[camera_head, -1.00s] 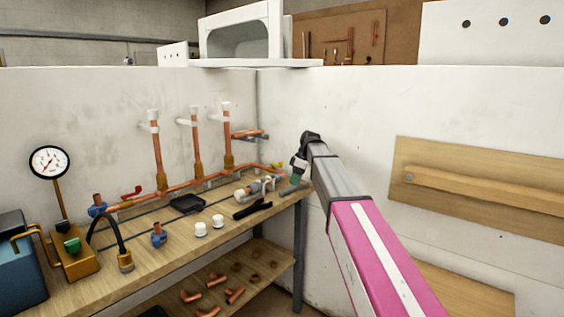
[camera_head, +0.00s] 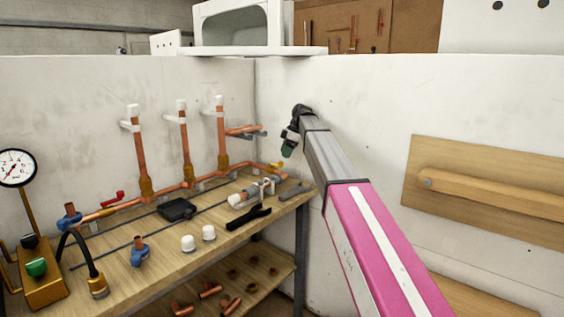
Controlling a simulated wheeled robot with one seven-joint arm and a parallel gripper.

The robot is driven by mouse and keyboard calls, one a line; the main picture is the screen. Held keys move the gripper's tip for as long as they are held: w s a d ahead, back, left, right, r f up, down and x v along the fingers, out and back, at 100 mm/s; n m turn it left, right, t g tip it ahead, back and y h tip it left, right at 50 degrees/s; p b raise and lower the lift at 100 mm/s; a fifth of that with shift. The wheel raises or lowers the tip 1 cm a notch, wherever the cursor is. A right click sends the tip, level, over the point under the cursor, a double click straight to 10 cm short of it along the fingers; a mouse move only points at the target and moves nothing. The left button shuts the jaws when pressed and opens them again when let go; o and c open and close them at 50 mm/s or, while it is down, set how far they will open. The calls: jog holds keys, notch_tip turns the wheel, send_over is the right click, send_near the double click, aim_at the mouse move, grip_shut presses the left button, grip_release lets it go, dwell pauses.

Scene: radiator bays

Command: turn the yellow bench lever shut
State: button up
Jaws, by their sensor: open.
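The yellow lever (camera_head: 277,165) is a small spot of yellow at the right end of the copper pipe run, at the back of the bench near the wall corner. Its handle's angle is too small to make out. My gripper (camera_head: 287,151) hangs from the end of my arm with its dark green tips pointing down.
The wooden bench (camera_head: 140,281) carries a red-handled valve (camera_head: 113,199), white caps (camera_head: 188,243), a black tool (camera_head: 248,217) and a pressure gauge (camera_head: 17,168). Copper risers (camera_head: 184,150) stand along the back wall. A wooden rail board (camera_head: 490,150) is on the right wall.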

aim_at(280, 163)
jog(key=shift+x, duration=2.35)
jog(key=c, duration=0.9)
jog(key=shift+s, duration=0.1)
jog(key=shift+s+a+m+t, duration=0.25)
jog(key=shift+s+m+t, duration=0.15)
jog(key=shift+m, duration=0.4)
jog(key=shift+s+a+m+t+h, duration=0.1)
jog(key=shift+a+m+t+h, duration=0.9)
jog(key=shift+m, duration=1.75)
jog(key=shift+s+a+m+t+h, duration=0.1)
jog(key=shift+a+m+t+h, duration=0.3)
jog(key=shift+a+m, duration=1.7)
jog(key=shift+s+a+m+t+h, duration=0.1)
jog(key=shift+a+m+t+h, duration=0.55)
jog(key=shift+m, duration=2.7)
jog(key=shift+w, duration=0.1)
